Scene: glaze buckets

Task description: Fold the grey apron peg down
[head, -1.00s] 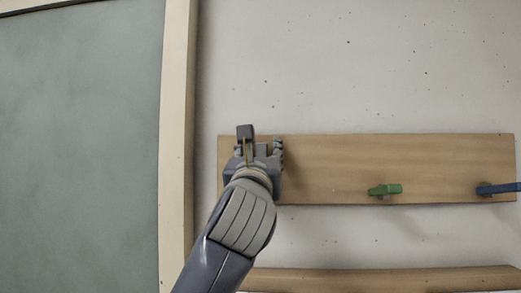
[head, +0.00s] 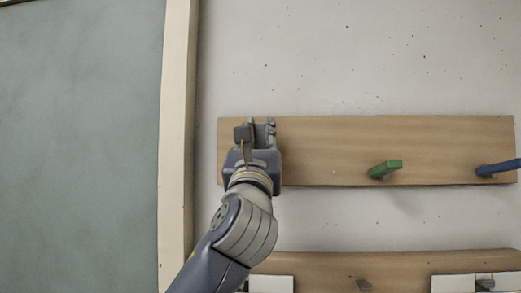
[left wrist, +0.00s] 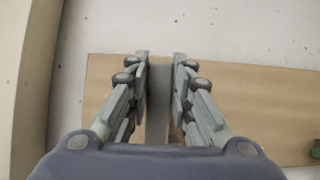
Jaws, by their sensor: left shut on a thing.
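The grey apron peg (left wrist: 158,108) shows in the left wrist view as a grey bar between my left gripper's fingers, in front of the wooden board (left wrist: 240,100). My left gripper (left wrist: 160,85) is shut on it, with one finger on each side. In the head view my left gripper (head: 258,135) is at the left end of the board (head: 330,150). The peg is hidden or hard to tell from the gripper there. My right gripper is not in view.
A green peg (head: 386,168) and a blue peg (head: 498,168) stick out from the board further right. A pale upright frame (head: 179,130) edges a grey-green panel (head: 80,140) at left.

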